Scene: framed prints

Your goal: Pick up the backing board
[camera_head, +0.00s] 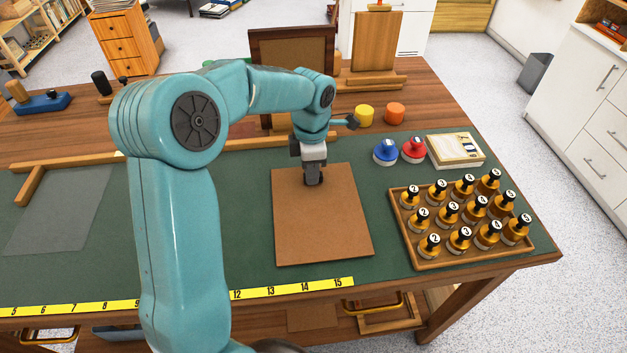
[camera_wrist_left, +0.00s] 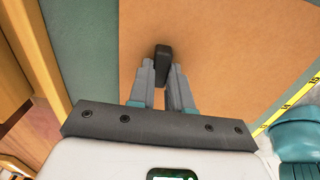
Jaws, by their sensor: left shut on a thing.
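The backing board (camera_head: 322,225) is a flat brown rectangle over the green mat, right of my arm in the head view. It also fills much of the left wrist view (camera_wrist_left: 235,50). My left gripper (camera_head: 314,180) points down at the board's far part. In the left wrist view its fingers (camera_wrist_left: 163,75) are shut on a small dark knob (camera_wrist_left: 162,58) at the board. The board looks flat; I cannot tell whether it touches the mat. My right gripper is not in view.
A wooden tray (camera_head: 463,257) with several numbered amber bottles stands to the right. Blue and red stamps (camera_head: 385,152) and a pale box (camera_head: 455,150) lie behind it. A yellow ruler strip (camera_head: 290,290) runs along the front. A clear sheet (camera_head: 60,210) and wooden frame rails (camera_head: 75,163) lie left.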

